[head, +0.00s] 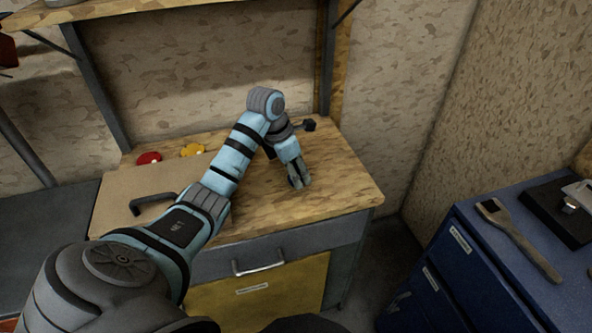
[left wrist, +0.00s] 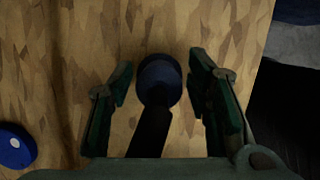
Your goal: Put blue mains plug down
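In the left wrist view a blue round-headed thing with a dark shaft (left wrist: 160,82), which looks like the blue mains plug, is between the fingers of my left gripper (left wrist: 162,92). The fingers stand apart with narrow gaps on both sides of it. In the head view my left gripper (head: 299,182) points down at the wooden worktop (head: 335,178), near its right front part. The plug cannot be made out there. Whether it touches the worktop is not clear. My right gripper is not in view.
A red disc (head: 149,158) and a yellow disc (head: 192,150) lie at the worktop's back. A blue disc (left wrist: 14,147) lies left in the wrist view. A black bent handle-like thing (head: 152,201) is at the left. A blue cabinet (head: 480,262) stands at the right.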

